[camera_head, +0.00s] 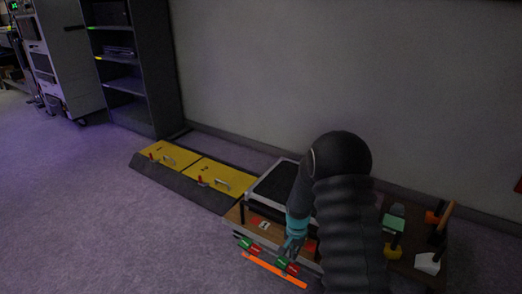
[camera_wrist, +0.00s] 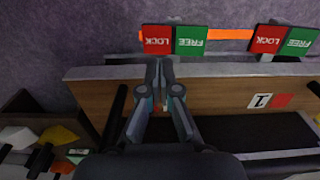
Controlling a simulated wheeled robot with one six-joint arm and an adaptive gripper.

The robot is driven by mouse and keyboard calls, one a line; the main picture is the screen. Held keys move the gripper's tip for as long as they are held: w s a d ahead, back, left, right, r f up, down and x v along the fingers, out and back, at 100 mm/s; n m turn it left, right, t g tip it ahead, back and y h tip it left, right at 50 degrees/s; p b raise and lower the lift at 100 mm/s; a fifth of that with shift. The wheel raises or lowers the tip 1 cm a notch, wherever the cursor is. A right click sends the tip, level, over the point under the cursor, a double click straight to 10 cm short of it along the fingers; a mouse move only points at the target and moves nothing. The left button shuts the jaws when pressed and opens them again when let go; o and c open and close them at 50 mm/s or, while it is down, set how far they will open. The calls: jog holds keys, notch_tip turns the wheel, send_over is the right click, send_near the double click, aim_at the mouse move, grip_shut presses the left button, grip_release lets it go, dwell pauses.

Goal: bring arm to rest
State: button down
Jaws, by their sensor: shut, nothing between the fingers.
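My gripper (camera_head: 294,247) is at the end of my arm, which reaches down at the lower middle of the head view. In the wrist view my gripper (camera_wrist: 160,68) is shut with its fingertips together and nothing between them. The fingertips show in front of a wooden panel's edge (camera_wrist: 215,73), just below a red LOCK label (camera_wrist: 157,40) and a green FREE label (camera_wrist: 191,40). I cannot tell whether they touch the panel. My black ribbed arm hides part of the wooden surface behind it in the head view.
An orange bar (camera_head: 275,271) runs along the front edge. A black-topped tray (camera_head: 274,184) lies left of my arm. Small coloured items, including a yellow one (camera_head: 393,252), sit to its right. Yellow floor covers (camera_head: 222,180) and a dark shelf (camera_head: 125,60) stand left. Open floor (camera_head: 80,220) lies left.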

jog(key=shift+s, duration=0.15)
jog(key=s+r+n+t+p, duration=0.2)
jog(key=s+r, duration=0.8)
jog(key=r, duration=0.4)
jog(key=s+r+n+t+p, duration=0.1)
jog(key=s+r+n+p, duration=0.1)
jog(key=s+r, duration=0.8)
jog(key=s+r+n+t+p, duration=0.2)
jog(key=s+r, duration=0.8)
jog(key=r, duration=0.9)
jog(key=shift+r+n+t+p, duration=0.3)
jog(key=shift+r+n+p, duration=0.05)
jog(key=shift+n, duration=0.15)
jog(key=shift+s, duration=0.1)
